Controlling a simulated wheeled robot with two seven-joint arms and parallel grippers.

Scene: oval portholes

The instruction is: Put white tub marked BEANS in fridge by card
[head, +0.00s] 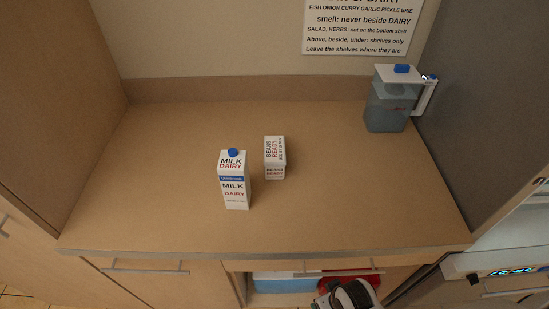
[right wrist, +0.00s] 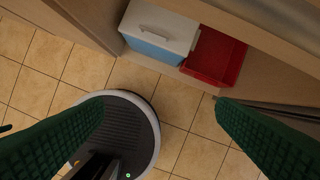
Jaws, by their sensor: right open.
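The white tub marked BEANS READY (head: 274,158) stands upright on the counter, right of and slightly behind a milk carton. The card (head: 356,27) hangs on the back wall; its top is cut off, and it speaks of smell, DAIRY and shelves. Part of what looks like the fridge (head: 510,245) shows at the right edge; its inside is mostly out of view. My right gripper (right wrist: 160,125) is open and empty, its green fingers wide apart above the floor. In the head view only part of my right arm shows, at the bottom, below the counter edge. My left gripper is not in view.
The milk carton (head: 233,182) with a blue cap stands close to the tub. A water jug (head: 389,103) stands at the counter's back right. Below the counter, an open space holds a blue-and-white box (right wrist: 158,36) and a red bin (right wrist: 214,57). The counter's front is clear.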

